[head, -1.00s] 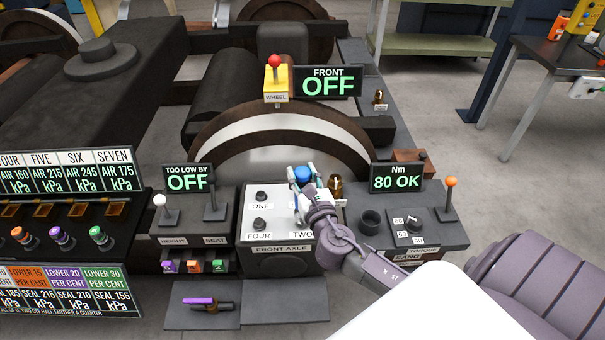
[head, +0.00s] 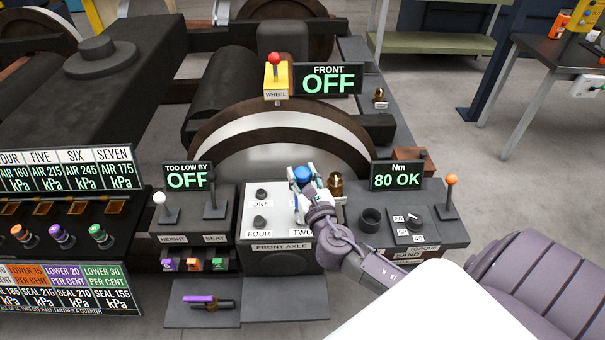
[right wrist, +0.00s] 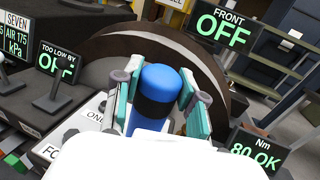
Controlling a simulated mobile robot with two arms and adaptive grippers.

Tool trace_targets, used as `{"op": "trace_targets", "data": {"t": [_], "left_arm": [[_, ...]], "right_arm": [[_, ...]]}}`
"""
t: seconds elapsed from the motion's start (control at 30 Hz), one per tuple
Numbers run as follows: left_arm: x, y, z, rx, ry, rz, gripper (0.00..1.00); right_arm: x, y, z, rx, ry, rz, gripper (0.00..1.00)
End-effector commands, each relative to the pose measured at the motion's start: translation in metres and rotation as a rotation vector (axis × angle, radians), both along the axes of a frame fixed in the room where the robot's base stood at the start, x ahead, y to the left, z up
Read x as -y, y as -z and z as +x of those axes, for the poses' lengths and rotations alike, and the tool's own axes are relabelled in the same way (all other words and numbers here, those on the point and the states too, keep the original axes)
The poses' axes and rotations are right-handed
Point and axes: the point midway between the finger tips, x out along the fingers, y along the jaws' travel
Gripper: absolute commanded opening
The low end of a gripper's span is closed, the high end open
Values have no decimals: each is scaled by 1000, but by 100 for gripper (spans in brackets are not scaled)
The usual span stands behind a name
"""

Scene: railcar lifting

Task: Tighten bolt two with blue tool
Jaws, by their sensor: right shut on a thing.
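The blue tool (head: 302,174) stands upright over the right side of the front axle box (head: 280,258), near the label TWO. It also shows in the right wrist view (right wrist: 160,88) with a blue cap and a black band. My right gripper (head: 302,182) is shut on it, with fingers on both sides. Bolt two is hidden under the tool and gripper. Bolts one (head: 261,194) and four (head: 259,222) show as dark knobs on the box's pale top. The torque display (head: 397,177) reads 80 OK. My left gripper is not in view.
A brass fitting (head: 335,184) stands just right of the tool. The torque panel (head: 425,222) with a dial and an orange-knobbed lever (head: 451,190) is to the right. The wheel (head: 285,135) rises behind. A purple-handled tool (head: 205,301) lies on the mat at the front left.

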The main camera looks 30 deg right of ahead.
Motion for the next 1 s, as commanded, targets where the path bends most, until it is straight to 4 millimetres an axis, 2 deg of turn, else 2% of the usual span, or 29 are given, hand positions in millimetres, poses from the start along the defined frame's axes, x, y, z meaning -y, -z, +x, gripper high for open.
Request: {"op": "trace_targets", "data": {"t": [1.0], "left_arm": [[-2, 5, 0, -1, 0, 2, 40]], "right_arm": [[0, 7, 0, 3, 0, -1, 0]]}}
